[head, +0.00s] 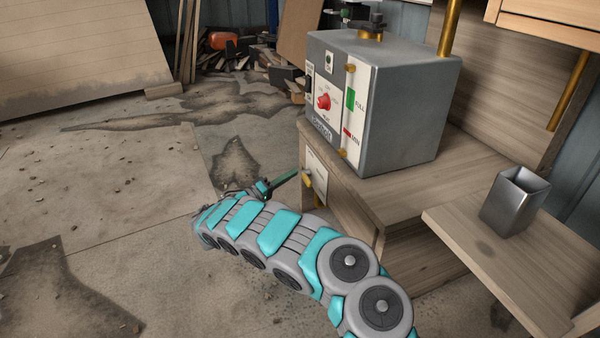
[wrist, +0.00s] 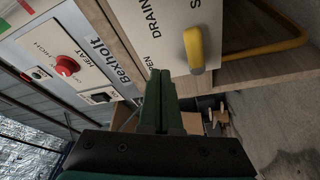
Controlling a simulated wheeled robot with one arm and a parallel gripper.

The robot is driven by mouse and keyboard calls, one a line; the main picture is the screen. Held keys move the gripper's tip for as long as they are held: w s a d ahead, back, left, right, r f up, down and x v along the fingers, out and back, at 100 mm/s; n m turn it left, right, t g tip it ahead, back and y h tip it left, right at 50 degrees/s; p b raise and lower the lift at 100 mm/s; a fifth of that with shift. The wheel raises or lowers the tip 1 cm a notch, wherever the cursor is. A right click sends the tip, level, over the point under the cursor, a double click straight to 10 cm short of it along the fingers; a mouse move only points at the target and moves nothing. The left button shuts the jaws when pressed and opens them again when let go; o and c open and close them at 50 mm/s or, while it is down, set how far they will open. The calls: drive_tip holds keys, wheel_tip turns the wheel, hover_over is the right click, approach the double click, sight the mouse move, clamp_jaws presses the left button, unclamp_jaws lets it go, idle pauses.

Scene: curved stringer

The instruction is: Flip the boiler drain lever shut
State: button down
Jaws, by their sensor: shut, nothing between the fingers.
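The yellow drain lever (wrist: 194,46) sits on a white plate (wrist: 160,22) marked "DRAIN", with "EN" readable on one side and an "S" on the other. In the head view the plate (head: 316,172) is on the front of the wooden cabinet below the boiler, with the lever (head: 308,179) partly hidden by my gripper. The boiler (head: 405,105) is a grey box on top. My gripper (head: 295,175) has dark green fingers, shut and empty. In the wrist view its fingertips (wrist: 160,73) are left of and below the lever, seemingly apart from it.
The boiler's front has a red heat knob (head: 323,102) and yellow gauge fittings. A yellow pipe (wrist: 277,46) curves beside the plate. A metal cup (head: 512,203) stands on a wooden shelf (head: 460,225) at right. The floor (head: 120,190) at left is mostly open.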

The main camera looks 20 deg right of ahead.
drive_tip(key=a, duration=0.1)
drive_tip(key=a+f, duration=0.1)
drive_tip(key=a, duration=0.3)
drive_tip(key=shift+a+f, duration=0.2)
drive_tip(key=shift+f, duration=0.2)
